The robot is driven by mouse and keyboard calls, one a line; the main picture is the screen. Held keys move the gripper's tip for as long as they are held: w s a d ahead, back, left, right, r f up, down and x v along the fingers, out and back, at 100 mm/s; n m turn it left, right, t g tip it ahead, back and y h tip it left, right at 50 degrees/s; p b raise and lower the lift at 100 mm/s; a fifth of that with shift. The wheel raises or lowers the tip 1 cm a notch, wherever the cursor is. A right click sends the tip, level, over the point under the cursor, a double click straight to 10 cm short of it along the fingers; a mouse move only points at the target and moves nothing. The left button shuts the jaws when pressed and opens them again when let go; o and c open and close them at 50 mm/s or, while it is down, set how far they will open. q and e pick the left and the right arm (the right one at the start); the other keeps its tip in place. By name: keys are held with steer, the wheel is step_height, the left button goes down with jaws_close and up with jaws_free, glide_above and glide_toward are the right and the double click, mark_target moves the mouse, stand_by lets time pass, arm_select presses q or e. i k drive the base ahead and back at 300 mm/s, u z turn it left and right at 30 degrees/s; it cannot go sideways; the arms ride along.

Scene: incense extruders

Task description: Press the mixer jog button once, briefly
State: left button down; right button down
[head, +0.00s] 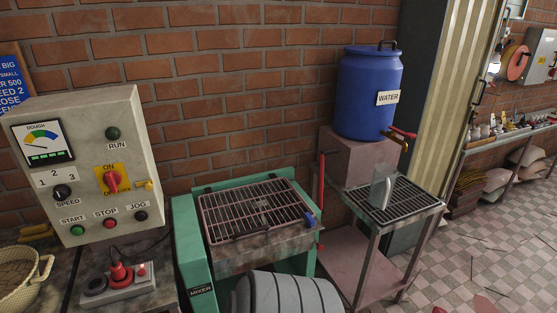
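A grey control box (90,120) stands at the left in the head view. Its black jog button (141,216) is at the lower right of the panel, under the label JOG. Beside it are the red stop button (110,222) and the green start button (77,230). Above are the speed knob (62,192), the red on/off switch (112,181) and the dark green run lamp (113,133). The green mixer (189,243) stands right of the box with its grid lid (255,210) down. Neither of my grippers shows in the view.
A small box with red buttons (119,283) lies on the bench below the panel, near a wicker basket (22,276). A blue water barrel (367,92) with a tap stands at the right, above a grated stand with a clear jug (381,187). Space before the panel is clear.

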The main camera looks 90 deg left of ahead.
mark_target(140, 217)
steer(key=k, duration=1.15)
steer(key=u, duration=1.75)
